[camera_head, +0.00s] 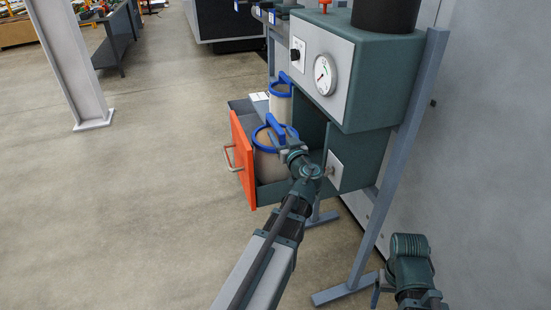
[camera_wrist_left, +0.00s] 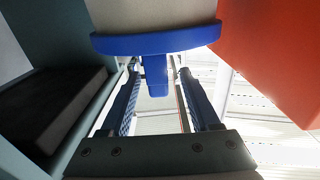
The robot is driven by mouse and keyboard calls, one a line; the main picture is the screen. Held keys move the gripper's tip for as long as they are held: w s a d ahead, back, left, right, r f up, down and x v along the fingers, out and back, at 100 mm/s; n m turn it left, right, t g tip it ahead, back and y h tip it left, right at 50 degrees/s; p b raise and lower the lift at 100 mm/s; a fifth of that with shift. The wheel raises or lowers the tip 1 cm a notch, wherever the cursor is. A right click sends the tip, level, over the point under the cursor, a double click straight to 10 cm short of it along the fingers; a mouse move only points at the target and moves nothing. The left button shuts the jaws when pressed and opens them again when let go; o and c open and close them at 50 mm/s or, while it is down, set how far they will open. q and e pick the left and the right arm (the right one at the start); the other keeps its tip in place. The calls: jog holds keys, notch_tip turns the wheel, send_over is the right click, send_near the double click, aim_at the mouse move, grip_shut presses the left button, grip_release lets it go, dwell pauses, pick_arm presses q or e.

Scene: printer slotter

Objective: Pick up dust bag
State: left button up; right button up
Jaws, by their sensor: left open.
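Two beige dust bags with blue rims and blue handles stand in the open drawer. The nearer dust bag (camera_head: 266,163) is partly hidden by my left gripper (camera_head: 285,143) and wrist. In the left wrist view its beige body (camera_wrist_left: 150,14) and blue rim are at the top, with the blue handle (camera_wrist_left: 156,80) pointing down between the two fingers of my left gripper (camera_wrist_left: 158,95). The fingers are open, with a gap on each side of the handle. The farther dust bag (camera_head: 281,106) stands behind it.
The drawer has an orange front (camera_head: 242,163) with a metal handle (camera_head: 230,158). The teal machine housing (camera_head: 376,75) with a gauge (camera_head: 325,75) rises right of the drawer on grey legs. Open concrete floor lies to the left.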

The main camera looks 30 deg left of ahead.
aim_at(275, 122)
pick_arm(q)
jog(key=shift+w+a, duration=0.3)
jog(key=shift+a, duration=0.15)
jog(key=x, duration=0.5)
jog(key=shift+w, duration=0.2)
jog(key=shift+s, duration=0.1)
grip_shut()
dwell(1.0)
